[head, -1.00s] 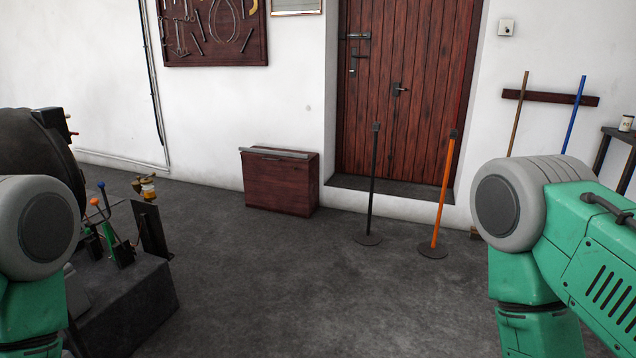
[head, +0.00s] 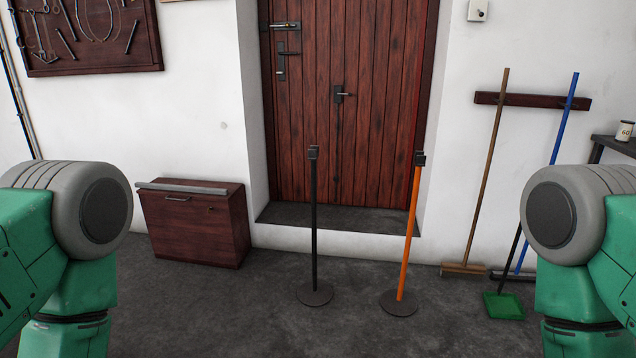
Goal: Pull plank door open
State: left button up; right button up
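The plank door (head: 375,75) is dark red-brown wood, set back in a white wall above a raised grey sill (head: 345,217). It stands shut in the head view. A dark latch handle (head: 342,94) sits near its middle. A black bolt or hinge strap (head: 284,26) and another black fitting (head: 283,62) are on its upper left. My two green and grey arms show at the left and right picture edges. Neither gripper shows in the frame.
A black post (head: 314,230) and an orange post (head: 410,230) stand on the floor before the door. A wooden chest (head: 205,232) is left of it. Brooms and a green dustpan (head: 503,306) stand at right. The near middle floor is clear.

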aim_at(372, 50)
jog(key=i, duration=2.05)
